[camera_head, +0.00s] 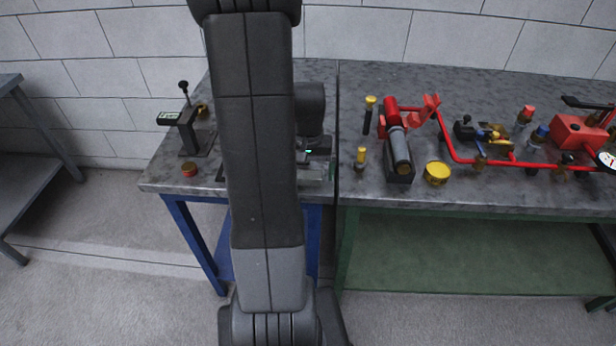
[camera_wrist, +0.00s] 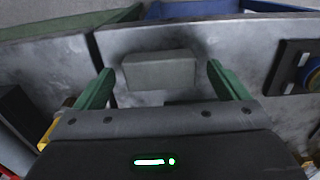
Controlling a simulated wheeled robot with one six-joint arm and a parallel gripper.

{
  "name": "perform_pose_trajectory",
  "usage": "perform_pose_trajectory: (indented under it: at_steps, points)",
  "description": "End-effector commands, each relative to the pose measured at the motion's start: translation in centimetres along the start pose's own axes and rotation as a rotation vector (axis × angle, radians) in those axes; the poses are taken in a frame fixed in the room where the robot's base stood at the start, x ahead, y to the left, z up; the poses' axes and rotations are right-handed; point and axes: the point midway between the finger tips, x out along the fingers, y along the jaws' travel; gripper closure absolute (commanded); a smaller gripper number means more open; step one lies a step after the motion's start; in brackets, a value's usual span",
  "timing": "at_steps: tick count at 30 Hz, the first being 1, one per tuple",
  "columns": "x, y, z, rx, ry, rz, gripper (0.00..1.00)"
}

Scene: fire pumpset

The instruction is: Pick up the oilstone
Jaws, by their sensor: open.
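The oilstone (camera_wrist: 160,71) is a plain grey-green rectangular block lying flat on the grey tabletop in the wrist view. My gripper (camera_wrist: 158,80) is open, with its two green fingers spread on either side of the block. A gap shows between the block and each finger, and the fingers do not appear to touch it. In the head view my own arm covers much of the blue-legged table, and I cannot make out the oilstone there.
The blue-legged table (camera_head: 155,180) also bears a black upright device (camera_head: 188,135) and a small red-topped round part (camera_head: 189,169). The green-framed table (camera_head: 480,195) on the right holds red piping (camera_head: 452,145), a grey cylinder (camera_head: 399,150) and a yellow ring (camera_head: 437,173).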

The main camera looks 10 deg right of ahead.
Motion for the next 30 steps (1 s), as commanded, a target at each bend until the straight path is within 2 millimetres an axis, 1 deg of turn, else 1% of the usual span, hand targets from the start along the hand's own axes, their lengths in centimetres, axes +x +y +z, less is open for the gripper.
perform_pose_trajectory:
  at_steps: [6,8,12,14,15,23,26,30]
  points:
    - [0.1,0.0,0.0,0.000,0.001,0.000,0.06]
    - [0.1,0.0,0.0,0.000,0.001,0.000,0.16]
    - [0.1,0.0,0.0,0.000,0.001,0.000,0.44]
    - [0.1,0.0,0.0,0.000,0.001,0.000,0.55]
    - [0.0,0.0,0.0,0.000,0.001,0.000,0.60]
    - [-0.3,0.0,-0.1,0.000,0.003,0.000,0.60]
    - [-1.3,0.0,-0.1,0.000,0.006,-0.001,0.60]
    - [-3.9,0.0,-0.1,0.000,0.008,-0.001,0.60]
